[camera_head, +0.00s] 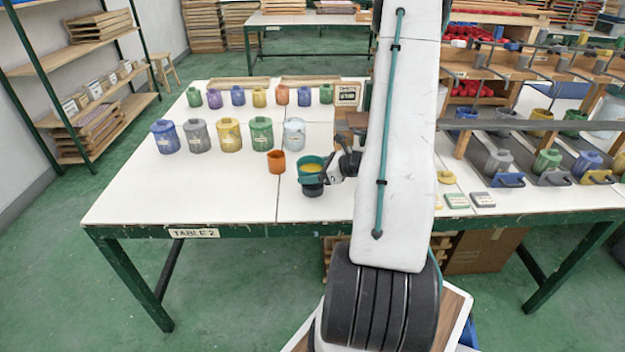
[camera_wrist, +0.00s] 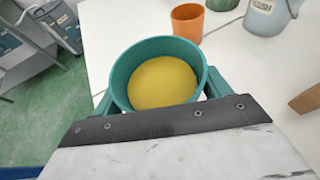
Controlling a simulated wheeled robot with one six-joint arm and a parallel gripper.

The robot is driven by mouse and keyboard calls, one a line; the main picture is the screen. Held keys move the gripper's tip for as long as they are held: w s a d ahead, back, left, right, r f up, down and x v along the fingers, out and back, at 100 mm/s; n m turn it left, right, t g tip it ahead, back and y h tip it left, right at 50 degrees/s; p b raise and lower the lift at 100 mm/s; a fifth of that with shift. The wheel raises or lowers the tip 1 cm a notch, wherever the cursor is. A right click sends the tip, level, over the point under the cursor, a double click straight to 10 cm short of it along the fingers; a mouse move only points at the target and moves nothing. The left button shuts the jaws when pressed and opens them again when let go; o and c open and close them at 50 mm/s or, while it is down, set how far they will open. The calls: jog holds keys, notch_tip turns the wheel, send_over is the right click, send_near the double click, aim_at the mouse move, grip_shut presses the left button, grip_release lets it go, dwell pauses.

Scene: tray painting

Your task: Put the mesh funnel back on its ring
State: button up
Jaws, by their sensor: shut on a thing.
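The mesh funnel appears to be the round teal vessel with a yellow inside (camera_head: 311,163), above the front part of the table. In the wrist view it (camera_wrist: 121,84) fills the middle, its open top facing up and looking roughly level. My gripper (camera_head: 328,168) is shut on it from the right, with a finger at each side in the wrist view (camera_wrist: 160,98). A dark round part (camera_head: 313,190) shows right under the vessel; I cannot tell whether it belongs to it or is separate. I cannot make out the funnel's ring.
An orange cup (camera_head: 276,162) stands close left of the vessel. A light blue pot (camera_head: 294,135) and several coloured pots stand behind it on the white table (camera_head: 190,195). A wooden block stand (camera_head: 351,122) is behind my gripper. The table's front left is clear.

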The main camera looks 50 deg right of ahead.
jog(key=shift+s+f, duration=0.1)
jog(key=shift+f, duration=1.5)
jog(key=shift+f, duration=0.1)
jog(key=o, duration=1.1)
jog(key=shift+f, duration=0.1)
jog(key=shift+c, duration=0.2)
